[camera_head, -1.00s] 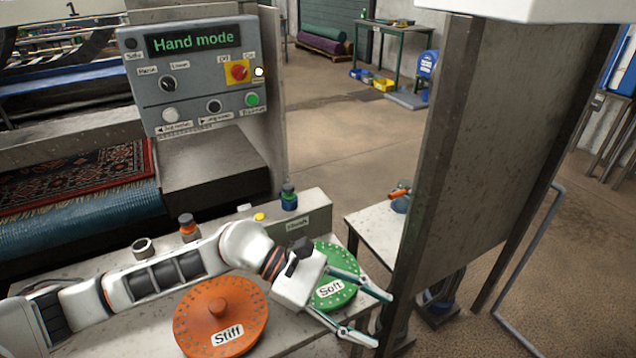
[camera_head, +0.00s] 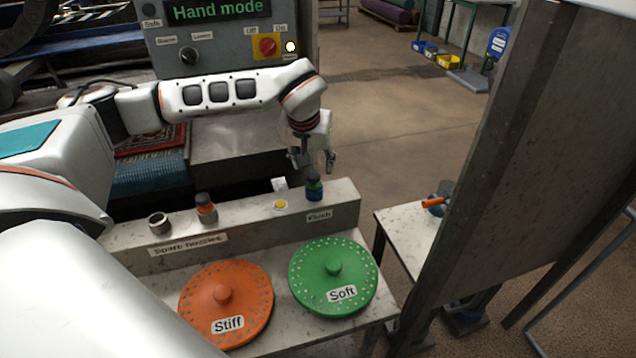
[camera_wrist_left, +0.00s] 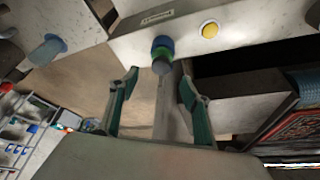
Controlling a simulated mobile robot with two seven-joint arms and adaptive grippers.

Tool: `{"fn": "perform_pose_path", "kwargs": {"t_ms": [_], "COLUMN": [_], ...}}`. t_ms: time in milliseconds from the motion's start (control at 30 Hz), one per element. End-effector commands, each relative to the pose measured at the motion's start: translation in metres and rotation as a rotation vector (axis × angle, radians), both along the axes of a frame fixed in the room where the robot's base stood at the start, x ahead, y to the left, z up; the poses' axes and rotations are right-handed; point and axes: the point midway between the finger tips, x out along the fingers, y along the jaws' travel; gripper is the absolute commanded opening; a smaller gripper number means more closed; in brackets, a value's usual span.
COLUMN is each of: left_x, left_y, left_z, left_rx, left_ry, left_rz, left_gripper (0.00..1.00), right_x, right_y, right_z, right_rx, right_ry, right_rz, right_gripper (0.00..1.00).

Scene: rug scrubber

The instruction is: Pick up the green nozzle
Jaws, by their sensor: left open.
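The green nozzle (camera_head: 314,187) stands upright at the right part of the raised ledge; it has a dark top and green and blue bands. In the left wrist view the green nozzle (camera_wrist_left: 162,53) lies just beyond the fingertips, between their two lines. My left gripper (camera_head: 312,162) is open and empty, pointing down close above and behind the nozzle in the head view. Its two green-lined fingers (camera_wrist_left: 158,84) stand wide apart in the wrist view. I cannot tell the exact gap to the nozzle. My right gripper is not seen.
On the ledge (camera_head: 345,211) also stand a yellow button (camera_head: 280,204), an orange-banded nozzle (camera_head: 205,208) and a grey nozzle (camera_head: 158,223). An orange Stiff disc (camera_head: 250,290) and a green Soft disc (camera_head: 310,262) lie in front. A tall grey panel (camera_head: 510,180) rises at the right.

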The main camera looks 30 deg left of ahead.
Motion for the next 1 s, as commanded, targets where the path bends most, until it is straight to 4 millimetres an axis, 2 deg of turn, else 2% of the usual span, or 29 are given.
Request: {"fn": "perform_pose_path", "kwargs": {"t_ms": [400,733,900,967,1000], "left_x": [0.013,0.016,0.016,0.016,0.016], "left_y": [0.005,0.006,0.007,0.006,0.007], "left_z": [-0.05,-0.054,-0.054,-0.055,-0.054], "left_rx": [-0.003,-0.003,-0.003,-0.003,-0.003], "left_ry": [0.002,0.0,0.0,0.0,0.0], "left_rz": [0.001,0.0,0.0,0.0,0.0], "left_gripper": [0.48,0.48,0.06,0.06,0.03], "right_x": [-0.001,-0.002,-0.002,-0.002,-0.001], "right_y": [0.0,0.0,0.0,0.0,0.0], "right_z": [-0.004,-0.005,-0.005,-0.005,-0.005], "right_rx": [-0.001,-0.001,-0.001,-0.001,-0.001], "right_ry": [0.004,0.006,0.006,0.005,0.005], "right_rz": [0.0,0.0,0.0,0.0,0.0], "right_gripper": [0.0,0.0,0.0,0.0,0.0]}}
